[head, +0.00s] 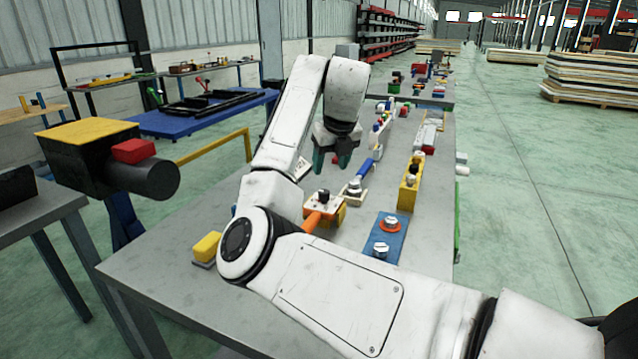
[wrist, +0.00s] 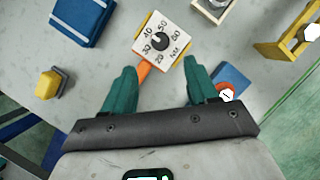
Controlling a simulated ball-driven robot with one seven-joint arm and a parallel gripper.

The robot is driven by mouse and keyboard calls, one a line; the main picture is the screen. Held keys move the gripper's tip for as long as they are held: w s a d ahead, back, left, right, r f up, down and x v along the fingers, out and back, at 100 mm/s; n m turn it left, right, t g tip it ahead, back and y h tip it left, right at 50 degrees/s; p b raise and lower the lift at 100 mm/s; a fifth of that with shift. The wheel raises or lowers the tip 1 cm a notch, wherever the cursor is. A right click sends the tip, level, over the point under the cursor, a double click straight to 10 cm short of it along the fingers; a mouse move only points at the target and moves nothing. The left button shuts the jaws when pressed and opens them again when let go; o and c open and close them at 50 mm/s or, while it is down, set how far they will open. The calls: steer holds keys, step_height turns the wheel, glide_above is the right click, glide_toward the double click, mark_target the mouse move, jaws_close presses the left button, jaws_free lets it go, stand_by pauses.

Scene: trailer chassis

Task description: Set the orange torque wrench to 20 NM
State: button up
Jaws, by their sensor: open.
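The torque wrench shows in the wrist view as a white square dial plate (wrist: 172,59) with an orange handle (wrist: 143,73). Its plate carries printed numbers and NM, with 20 near the lower edge. A black knob (wrist: 160,41) sits at the plate's middle; where it points is too small to tell. In the head view the wrench's orange handle (head: 311,223) lies on the grey table, partly behind my arm. My gripper (head: 333,161) is open and empty above the table. In the wrist view its teal fingers (wrist: 160,70) are spread wide, the dial ahead between and beyond their tips.
A blue plate with bolts and an orange ring (head: 385,238), a yellow holder (head: 410,187) and a blue-handled tool (head: 365,172) stand to the right of the wrench. A yellow block (head: 207,246) sits at the left table edge. A blue box (wrist: 82,22) shows at upper left.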

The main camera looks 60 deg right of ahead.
mark_target(325, 192)
steer(key=x, duration=1)
steer(key=shift+f, duration=0.2)
steer(key=shift+c, duration=0.3)
steer(key=c, duration=1)
steer(key=shift+s+r, duration=0.1)
steer(key=shift+r, duration=0.05)
